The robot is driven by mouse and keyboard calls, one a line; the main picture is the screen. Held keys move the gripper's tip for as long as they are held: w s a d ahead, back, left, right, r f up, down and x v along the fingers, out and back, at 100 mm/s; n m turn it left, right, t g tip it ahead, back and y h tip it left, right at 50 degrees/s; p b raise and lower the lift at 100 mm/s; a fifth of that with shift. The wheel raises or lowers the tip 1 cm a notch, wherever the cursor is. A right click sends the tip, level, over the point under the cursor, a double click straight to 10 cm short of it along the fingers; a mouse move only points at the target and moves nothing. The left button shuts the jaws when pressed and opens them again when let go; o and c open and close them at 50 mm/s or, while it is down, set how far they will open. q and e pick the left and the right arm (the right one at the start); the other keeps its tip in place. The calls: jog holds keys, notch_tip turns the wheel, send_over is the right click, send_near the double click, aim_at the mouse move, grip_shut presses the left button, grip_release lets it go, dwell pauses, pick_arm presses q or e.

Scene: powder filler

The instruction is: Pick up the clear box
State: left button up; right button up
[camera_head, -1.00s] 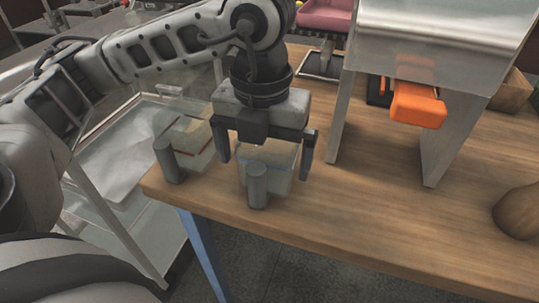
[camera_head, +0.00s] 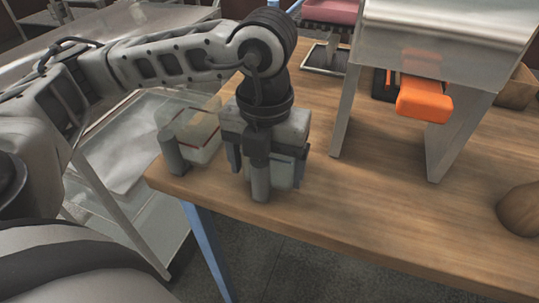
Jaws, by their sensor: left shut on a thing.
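My left gripper (camera_head: 262,165) points down over the front left part of the wooden table, shut on a clear box (camera_head: 284,174) with a grey upright handle (camera_head: 260,182). The gripper's dark fingers and body hide much of this box. I cannot tell whether its bottom touches the table. A second clear box (camera_head: 198,136) with a reddish line and a similar grey handle stands just left of the gripper, near the table's left corner. My right gripper is not in view.
A metal stand (camera_head: 440,135) with an orange part (camera_head: 424,100) rises right of the gripper. A round brown object (camera_head: 522,210) sits at the right edge. The wooden tabletop (camera_head: 370,210) is clear in front. A glass-topped cart (camera_head: 115,150) stands left.

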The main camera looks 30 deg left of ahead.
pick_arm(q)
jog(key=shift+r, duration=0.5)
notch_tip(320, 180, up, 3)
jog(key=shift+d+f, duration=0.1)
jog(key=shift+f, duration=0.1)
jog(key=s+d+r, duration=0.6)
jog(key=s+r, duration=0.3)
jog(key=s, duration=0.3)
jog(key=shift+s+d+r, duration=0.2)
jog(key=shift+d, duration=0.2)
